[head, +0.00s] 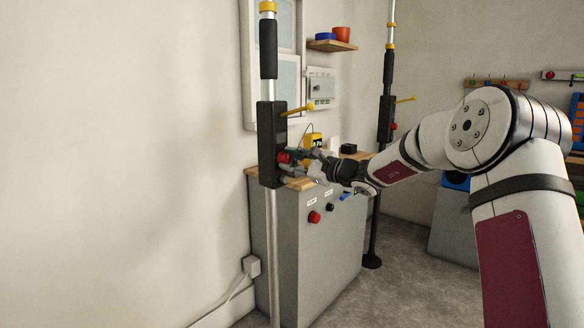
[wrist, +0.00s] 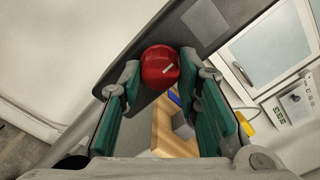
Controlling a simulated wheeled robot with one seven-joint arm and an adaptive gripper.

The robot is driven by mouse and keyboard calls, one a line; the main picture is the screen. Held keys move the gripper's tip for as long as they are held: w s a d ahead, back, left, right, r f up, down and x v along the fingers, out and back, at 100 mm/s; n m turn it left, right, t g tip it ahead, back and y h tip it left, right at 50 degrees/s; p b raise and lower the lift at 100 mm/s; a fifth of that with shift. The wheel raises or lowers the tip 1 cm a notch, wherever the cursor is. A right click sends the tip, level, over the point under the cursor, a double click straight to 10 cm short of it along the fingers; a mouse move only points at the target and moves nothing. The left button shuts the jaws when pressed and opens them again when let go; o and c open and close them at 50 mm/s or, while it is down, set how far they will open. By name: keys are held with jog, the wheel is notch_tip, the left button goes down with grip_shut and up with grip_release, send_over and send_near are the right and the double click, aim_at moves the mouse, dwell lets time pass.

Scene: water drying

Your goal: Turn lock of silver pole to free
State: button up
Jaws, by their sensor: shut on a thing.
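The near silver pole (head: 273,240) stands upright left of centre in the head view, with a black housing (head: 267,140) around it. The lock is a red round knob (head: 283,157) on the housing's side. My gripper (head: 291,156) reaches in from the right and is shut on this knob. In the wrist view the red knob (wrist: 160,68) sits between the tips of the two green-padded fingers, with a short pale mark slanting on its face. The black housing (wrist: 205,30) runs diagonally behind it. The fingers hide part of the knob in the head view.
A yellow lever (head: 297,110) sticks out of the housing above my gripper. A grey cabinet (head: 300,240) with a wooden top stands just behind the pole. A second pole (head: 390,65) with a similar housing stands farther back. Clear floor (head: 400,290) lies in front.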

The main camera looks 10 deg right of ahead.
dwell(0.4)
jog(key=o, duration=1.1)
jog(key=shift+o, duration=0.2)
jog(key=v, duration=1.2)
